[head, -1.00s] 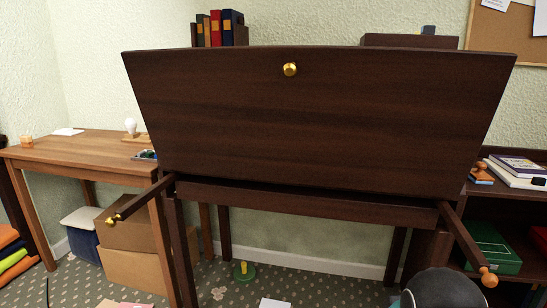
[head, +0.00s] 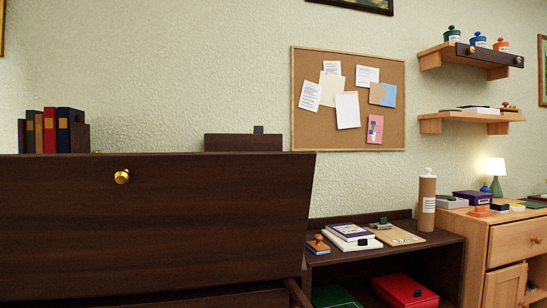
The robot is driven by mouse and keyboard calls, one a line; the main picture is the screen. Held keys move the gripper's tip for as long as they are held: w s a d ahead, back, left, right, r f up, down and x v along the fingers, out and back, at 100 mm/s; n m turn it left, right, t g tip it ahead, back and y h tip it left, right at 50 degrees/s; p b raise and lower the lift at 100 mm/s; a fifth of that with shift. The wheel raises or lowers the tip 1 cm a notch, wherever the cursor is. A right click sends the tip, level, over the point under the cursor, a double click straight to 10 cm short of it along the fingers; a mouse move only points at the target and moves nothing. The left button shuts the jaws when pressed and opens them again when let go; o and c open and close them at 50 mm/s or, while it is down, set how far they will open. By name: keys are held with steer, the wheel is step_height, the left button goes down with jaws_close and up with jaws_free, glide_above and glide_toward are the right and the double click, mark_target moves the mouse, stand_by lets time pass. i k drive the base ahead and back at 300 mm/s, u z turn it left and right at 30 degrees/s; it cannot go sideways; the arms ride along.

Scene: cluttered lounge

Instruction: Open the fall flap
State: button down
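The fall flap (head: 150,220) is a broad dark-wood panel at the lower left of the head view, cut off by the left edge. It stands upright or nearly so. I cannot tell whether it is fully closed or slightly tilted. A round brass knob (head: 122,177) sits near its top edge. Part of a dark support arm (head: 297,293) shows at the flap's lower right corner. My gripper is not in view.
Books (head: 50,132) and a dark box (head: 243,143) show above the flap's top edge. A dark low shelf unit (head: 450,244) with books and a bottle (head: 427,200) stands to the right, then a light-wood cabinet (head: 510,240). Wall shelves (head: 470,60) hang at upper right.

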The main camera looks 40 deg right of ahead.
mark_target(71, 224)
steer(key=u, duration=2.2)
steer(key=k, duration=1.7)
steer(key=z, duration=2.25)
steer(key=i, duration=0.5)
